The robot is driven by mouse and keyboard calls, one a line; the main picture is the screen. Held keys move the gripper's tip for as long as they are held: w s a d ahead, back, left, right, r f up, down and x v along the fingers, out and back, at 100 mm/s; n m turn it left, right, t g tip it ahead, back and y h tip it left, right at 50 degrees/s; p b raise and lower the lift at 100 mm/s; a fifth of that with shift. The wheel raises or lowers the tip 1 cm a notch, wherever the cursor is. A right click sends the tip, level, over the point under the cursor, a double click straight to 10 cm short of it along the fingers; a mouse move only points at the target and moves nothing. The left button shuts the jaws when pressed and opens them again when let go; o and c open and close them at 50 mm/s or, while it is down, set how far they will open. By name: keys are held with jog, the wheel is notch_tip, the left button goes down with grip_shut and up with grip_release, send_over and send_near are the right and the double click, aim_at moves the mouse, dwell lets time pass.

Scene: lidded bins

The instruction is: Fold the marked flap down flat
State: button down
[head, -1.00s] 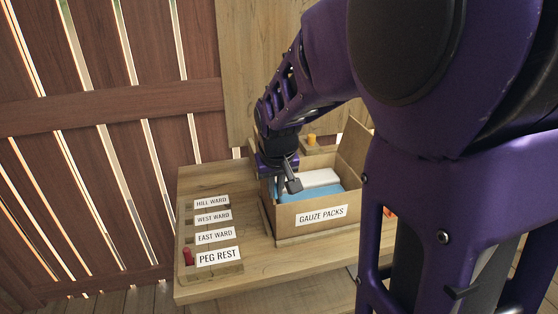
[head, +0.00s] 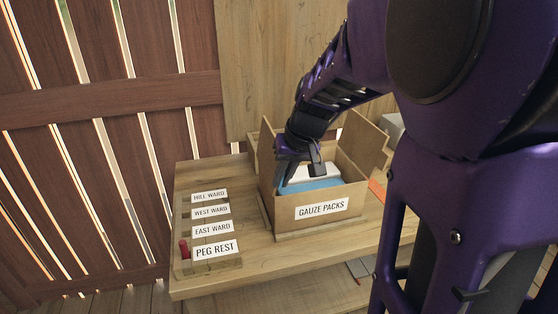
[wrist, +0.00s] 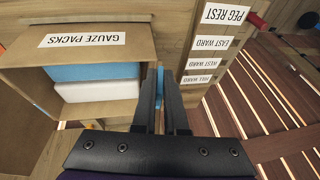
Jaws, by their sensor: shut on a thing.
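An open cardboard box labelled GAUZE PACKS (head: 310,222) stands on a wooden table; it also shows upside down in the wrist view (wrist: 45,58). A flap stands up at its right (head: 363,142) and a panel rises at its left rear (head: 266,147). My gripper (head: 300,172) is over the box's left part. In the wrist view its fingers (wrist: 161,85) are closed about a thin blue strip (wrist: 160,80) beside the box's side wall, apparently the marked flap's edge. Most of that flap is hidden by the fingers and arm.
A blue pack (head: 312,184) and a white pack (head: 318,172) lie inside the box. A rack at the left carries ward labels, a PEG REST label (head: 215,250) and a red peg (head: 184,249). An orange item (head: 377,190) lies right of the box.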

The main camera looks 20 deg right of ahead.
jog(key=shift+d, duration=0.1)
jog(key=shift+d+f+y, duration=0.1)
jog(key=shift+d+y, duration=0.5)
jog(key=shift+y, duration=0.4)
jog(key=shift+d+f+m+y, duration=0.25)
jog(key=shift+d+y, duration=0.3)
jog(key=shift+y, duration=0.35)
jog(key=shift+d+f+m+y, duration=0.25)
jog(key=shift+d+y, duration=0.2)
jog(key=shift+y, duration=0.25)
jog(key=c, duration=0.9)
grip_release()
